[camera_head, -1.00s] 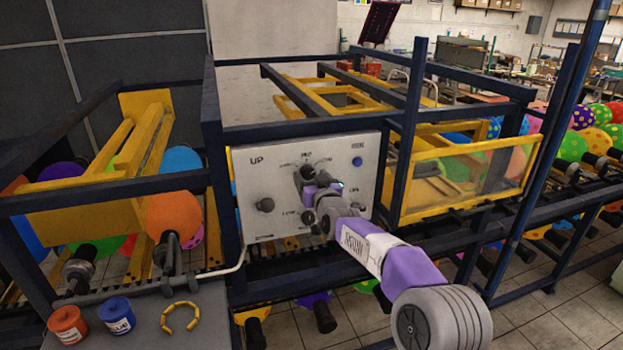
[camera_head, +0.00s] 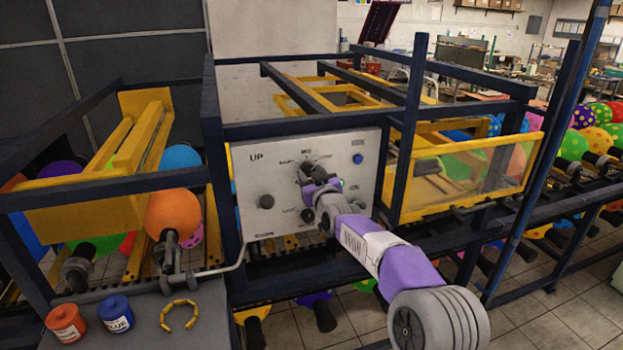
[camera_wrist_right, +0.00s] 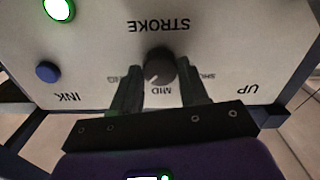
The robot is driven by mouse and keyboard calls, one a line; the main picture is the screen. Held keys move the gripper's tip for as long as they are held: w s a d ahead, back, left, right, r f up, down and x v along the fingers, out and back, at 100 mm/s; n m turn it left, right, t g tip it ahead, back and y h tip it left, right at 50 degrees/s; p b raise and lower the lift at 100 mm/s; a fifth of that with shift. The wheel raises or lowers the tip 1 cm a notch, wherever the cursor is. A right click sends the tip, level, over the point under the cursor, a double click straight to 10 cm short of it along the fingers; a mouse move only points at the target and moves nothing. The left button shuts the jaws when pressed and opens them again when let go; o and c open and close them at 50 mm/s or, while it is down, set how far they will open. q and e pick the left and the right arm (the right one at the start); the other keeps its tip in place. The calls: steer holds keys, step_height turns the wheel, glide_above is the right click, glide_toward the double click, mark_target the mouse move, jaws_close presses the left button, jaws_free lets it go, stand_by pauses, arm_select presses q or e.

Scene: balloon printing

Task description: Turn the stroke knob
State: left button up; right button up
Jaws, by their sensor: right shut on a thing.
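My right gripper (camera_wrist_right: 160,80) is shut on the stroke knob, one dark finger on each side. In the head view my right gripper (camera_head: 313,177) reaches the upper middle of the panel (camera_head: 250,225), and its fingers partly hide the knob. My left gripper is not in view.
A dark knob (camera_head: 266,202) and a blue button (camera_head: 357,159) sit on the panel. Dark blue frame posts (camera_head: 408,130) stand close to its right. A grey table (camera_head: 215,320) at the lower left holds red (camera_head: 66,323) and blue (camera_head: 116,314) ink jars and a yellow ring (camera_head: 180,317).

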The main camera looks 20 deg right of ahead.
steer(key=n+b, duration=0.3)
steer(key=n, duration=0.2)
steer(key=shift+f+n, duration=0.1)
steer(key=shift+n, duration=0.2)
steer(key=shift+n+b, duration=0.85)
steer(key=shift+n, duration=1.05)
steer(key=o, duration=1.1)
steer(key=shift+c, duration=0.2)
steer(key=shift+s, duration=0.1)
steer(key=shift+s+b, duration=0.35)
steer(key=shift+b, duration=0.05)
steer(key=s+b, duration=0.3)
steer(key=s, duration=0.3)
steer(key=shift+s+d, duration=0.2)
steer(key=shift+s, duration=0.15)
